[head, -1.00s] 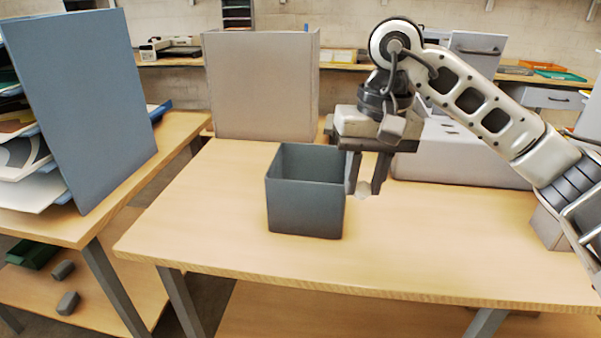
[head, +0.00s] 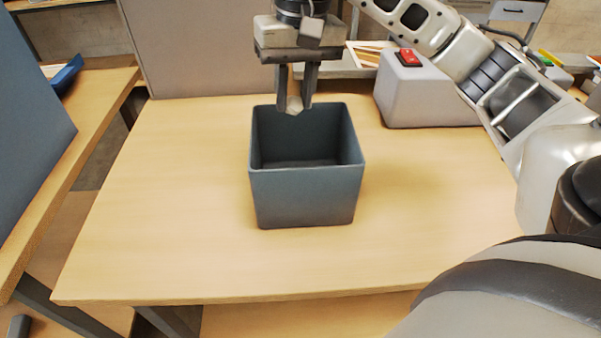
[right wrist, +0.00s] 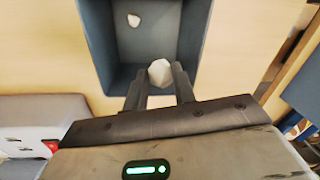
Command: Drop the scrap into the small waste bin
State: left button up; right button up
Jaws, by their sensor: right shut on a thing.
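The scrap (head: 293,105) is a small, whitish, crumpled-looking lump. My right gripper (head: 294,104) points down and is shut on it, with the lump between the fingertips; it also shows in the right wrist view (right wrist: 160,72). The small waste bin (head: 306,198) is a dark blue-grey, open-topped box upright on the table. The gripper and scrap appear at the bin's far rim in the head view, and the right wrist view shows the scrap over the bin's opening near one wall. A second pale piece (right wrist: 134,20) shows inside the bin. My left gripper is not in view.
The wooden table (head: 160,230) is clear around the bin. A pale grey machine housing with a red switch (head: 407,57) stands to the right behind it. A large grey panel (head: 205,50) stands behind, and a blue panel (head: 30,130) at the left.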

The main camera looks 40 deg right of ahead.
aim_at(295, 100)
notch_tip(295, 100, down, 3)
jog(key=shift+f+b, duration=0.15)
jog(key=shift+b, duration=0.7)
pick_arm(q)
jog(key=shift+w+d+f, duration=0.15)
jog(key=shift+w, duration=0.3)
pick_arm(e)
jog(key=o, duration=1)
jog(key=shift+w, duration=0.1)
pick_arm(q)
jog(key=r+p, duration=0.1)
jog(key=p, duration=0.1)
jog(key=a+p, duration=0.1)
jog(key=p, duration=0.1)
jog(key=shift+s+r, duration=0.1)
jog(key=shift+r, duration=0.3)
pick_arm(e)
jog(key=r, duration=0.5)
jog(key=d+r, duration=0.1)
jog(key=r, duration=1)
jog(key=shift+s+d, duration=0.2)
jog(key=shift+s, duration=0.05)
